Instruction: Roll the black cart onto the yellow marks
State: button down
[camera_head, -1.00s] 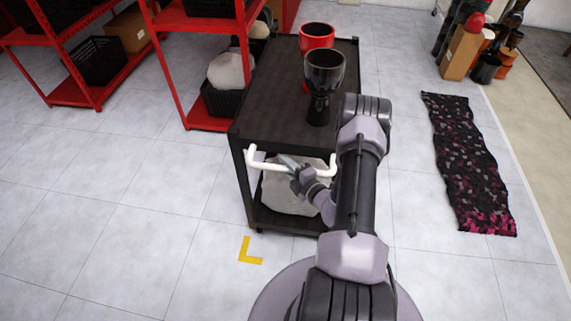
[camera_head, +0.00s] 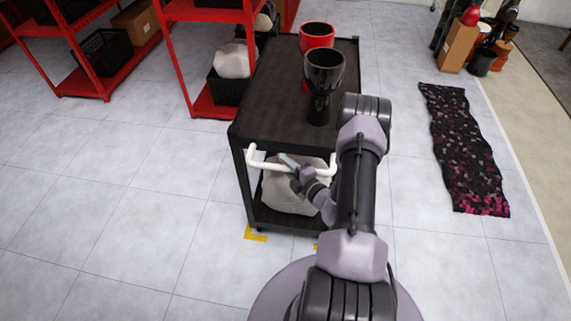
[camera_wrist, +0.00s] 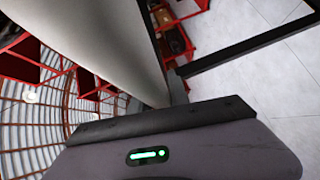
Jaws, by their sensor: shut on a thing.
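The black cart (camera_head: 275,90) stands in front of me in the head view, with a white handle (camera_head: 262,163) across its near end. My gripper (camera_head: 290,164) is shut on the white handle. In the wrist view the pale handle (camera_wrist: 95,40) fills much of the upper left, close to the gripper body. A black goblet drum (camera_head: 323,78) and a red drum (camera_head: 317,36) stand upright on the cart's top. A yellow mark (camera_head: 255,236) shows on the floor at the cart's near left leg. A second yellow bit (camera_head: 316,246) shows beside my arm, mostly hidden.
Red shelves (camera_head: 205,60) with black crates stand close to the cart's left. A dark patterned rug (camera_head: 462,145) lies on the floor to the right. A cardboard box (camera_head: 458,47) and several drums stand at the back right. The tiled floor at left is clear.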

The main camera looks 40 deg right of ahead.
jog(key=c, duration=1.3)
grip_release()
jog(key=shift+o, duration=0.2)
jog(key=shift+s, duration=0.1)
jog(key=s+a+r+p, duration=0.1)
jog(key=s+r+p, duration=0.1)
jog(key=s, duration=1.5)
jog(key=shift+r+p, duration=0.2)
jog(key=shift+p, duration=0.4)
jog(key=shift+a, duration=0.1)
